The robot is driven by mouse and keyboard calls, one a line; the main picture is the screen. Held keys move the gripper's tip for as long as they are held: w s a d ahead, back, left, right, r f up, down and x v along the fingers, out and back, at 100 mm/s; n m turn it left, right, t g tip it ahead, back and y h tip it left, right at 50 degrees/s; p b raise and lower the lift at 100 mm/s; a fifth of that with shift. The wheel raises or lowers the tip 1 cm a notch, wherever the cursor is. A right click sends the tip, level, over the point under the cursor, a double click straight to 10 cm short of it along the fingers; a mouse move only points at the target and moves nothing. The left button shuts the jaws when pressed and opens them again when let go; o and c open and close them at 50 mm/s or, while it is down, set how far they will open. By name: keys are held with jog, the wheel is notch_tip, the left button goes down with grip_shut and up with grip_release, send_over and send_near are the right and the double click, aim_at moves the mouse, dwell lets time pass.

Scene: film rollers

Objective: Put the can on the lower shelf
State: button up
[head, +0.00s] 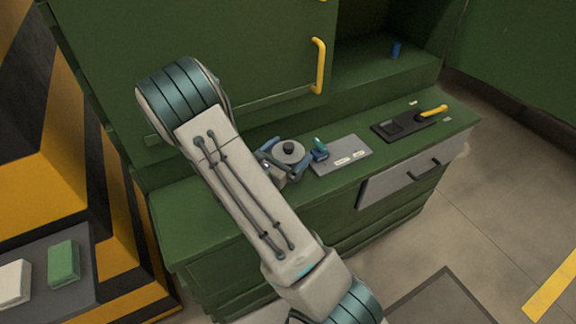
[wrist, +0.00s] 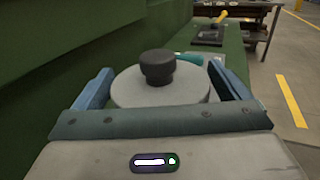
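The can is a pale grey round tin with a black knob on its lid; it shows in the head view (head: 291,156) over the green counter and in the middle of the wrist view (wrist: 160,92). My gripper (wrist: 160,85) has its blue fingers on either side of the can, close against its sides; it also shows in the head view (head: 284,158). The can is upright; whether its base touches the counter is hidden. The green cabinet's lower shelf (head: 360,80) shows at the right, behind the counter, partly covered by a green door panel.
A small blue cylinder (head: 395,50) stands in the cabinet opening. The green door panel (head: 240,60) has a yellow handle (head: 318,66). On the counter (head: 200,215) lie a teal-handled tool (head: 320,150), a grey plate (head: 345,157) and a dark device with a yellow handle (head: 405,123).

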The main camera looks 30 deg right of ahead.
jog(key=c, duration=1)
jog(key=shift+c, duration=0.6)
jog(key=shift+r, duration=0.15)
